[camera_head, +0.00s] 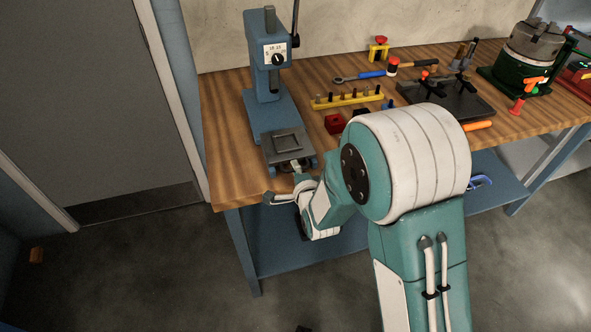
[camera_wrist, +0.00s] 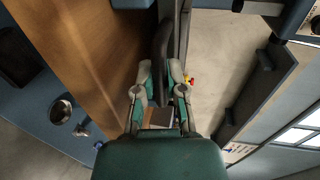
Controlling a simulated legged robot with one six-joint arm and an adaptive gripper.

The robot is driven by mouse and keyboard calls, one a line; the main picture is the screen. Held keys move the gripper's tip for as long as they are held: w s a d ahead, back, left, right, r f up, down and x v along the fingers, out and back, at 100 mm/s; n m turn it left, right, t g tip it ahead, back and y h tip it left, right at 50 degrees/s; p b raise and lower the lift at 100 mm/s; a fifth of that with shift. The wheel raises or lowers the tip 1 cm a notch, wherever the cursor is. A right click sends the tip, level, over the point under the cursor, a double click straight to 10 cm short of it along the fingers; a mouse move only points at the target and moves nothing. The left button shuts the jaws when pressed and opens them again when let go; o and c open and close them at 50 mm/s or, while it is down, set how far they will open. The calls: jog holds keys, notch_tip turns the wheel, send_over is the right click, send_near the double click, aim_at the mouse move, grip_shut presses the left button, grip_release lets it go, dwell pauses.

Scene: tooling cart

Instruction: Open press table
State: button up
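The blue press (camera_head: 266,75) with a numbered dial stands at the left end of the wooden bench. Its press table (camera_head: 286,143), a dark plate with a raised square frame, sits low at its front, near the bench's front edge. My gripper (camera_head: 285,188) is just in front of and below the press table. In the wrist view my gripper (camera_wrist: 160,70) has its two fingers apart, with a dark elongated bar (camera_wrist: 162,45) between them. I see no clear contact on both sides. The bar's link to the press table cannot be made out.
The wooden bench (camera_head: 230,115) carries a yellow rack (camera_head: 347,101), a red block (camera_head: 334,124), a blue-handled tool (camera_head: 372,74) and a dark fixture (camera_head: 450,100) to the right. A blue lower shelf (camera_head: 275,250) lies beneath. A grey door (camera_head: 80,100) stands left; the floor in front is clear.

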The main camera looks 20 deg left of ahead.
jog(key=o, duration=0.4)
jog(key=shift+s+a+f, duration=0.1)
jog(key=shift+f, duration=0.15)
jog(key=shift+r, duration=0.1)
jog(key=shift+d+r, duration=0.1)
jog(key=shift+d, duration=0.15)
jog(key=v, duration=0.7)
jog(key=shift+s+d, duration=0.1)
jog(key=shift+d, duration=0.05)
jog(key=s+d+r+n+g+h, duration=0.25)
jog(key=d+r+n+h, duration=0.3)
jog(key=d+r, duration=0.75)
jog(key=s+d+r+n+g, duration=0.1)
jog(key=s+d+n, duration=0.1)
jog(key=s+d, duration=0.2)
jog(key=s+d+r+n+g+h, duration=0.1)
jog(key=s+d+r+n+g, duration=0.1)
jog(key=s+d, duration=0.3)
jog(key=s+d+r+n+g+h, duration=0.1)
jog(key=s+d+n+g, duration=0.1)
jog(key=s+d, duration=0.2)
jog(key=shift+s+d+r+h, duration=0.15)
jog(key=shift+s, duration=0.7)
jog(key=shift+s+d+r+h, duration=0.1)
jog(key=shift+s+d, duration=0.05)
jog(key=shift+s, duration=0.7)
